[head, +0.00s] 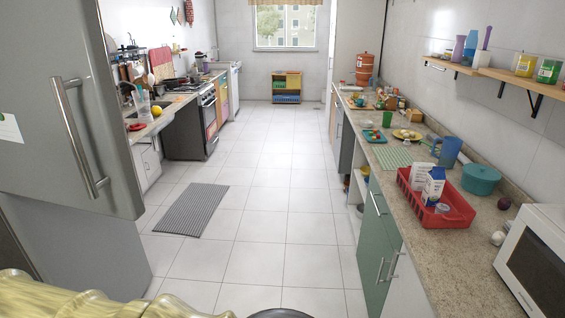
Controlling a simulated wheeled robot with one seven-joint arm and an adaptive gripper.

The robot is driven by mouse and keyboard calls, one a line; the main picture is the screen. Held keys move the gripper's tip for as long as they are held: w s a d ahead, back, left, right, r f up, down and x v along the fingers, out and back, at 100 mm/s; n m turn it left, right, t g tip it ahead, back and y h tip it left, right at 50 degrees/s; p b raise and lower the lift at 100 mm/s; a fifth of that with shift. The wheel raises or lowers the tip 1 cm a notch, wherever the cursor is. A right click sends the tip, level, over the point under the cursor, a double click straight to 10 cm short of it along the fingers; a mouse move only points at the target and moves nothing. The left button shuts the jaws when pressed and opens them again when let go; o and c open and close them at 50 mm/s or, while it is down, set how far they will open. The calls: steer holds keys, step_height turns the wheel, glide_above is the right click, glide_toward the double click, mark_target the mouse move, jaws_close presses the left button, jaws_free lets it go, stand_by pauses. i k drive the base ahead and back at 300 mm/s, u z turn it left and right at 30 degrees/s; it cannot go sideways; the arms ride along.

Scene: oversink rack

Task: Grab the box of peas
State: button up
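I cannot make out with certainty which item is the box of peas. My gripper is not in view.
The tiled aisle (270,200) is open, with a grey mat (192,210) on its left. A fridge (70,100) stands near left. The right counter holds a teal pot (481,179), a blue pitcher (447,151) and a microwave (540,258). A yellowish ridged object (100,304) fills the lower left.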

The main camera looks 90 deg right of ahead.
mark_target(419, 171)
steer(key=u, duration=0.95)
steer(key=i, duration=0.85)
steer(key=z, duration=4.95)
steer(key=i, duration=0.5)
steer(key=u, duration=0.35)
steer(key=k, duration=0.15)
steer(key=z, duration=0.1)
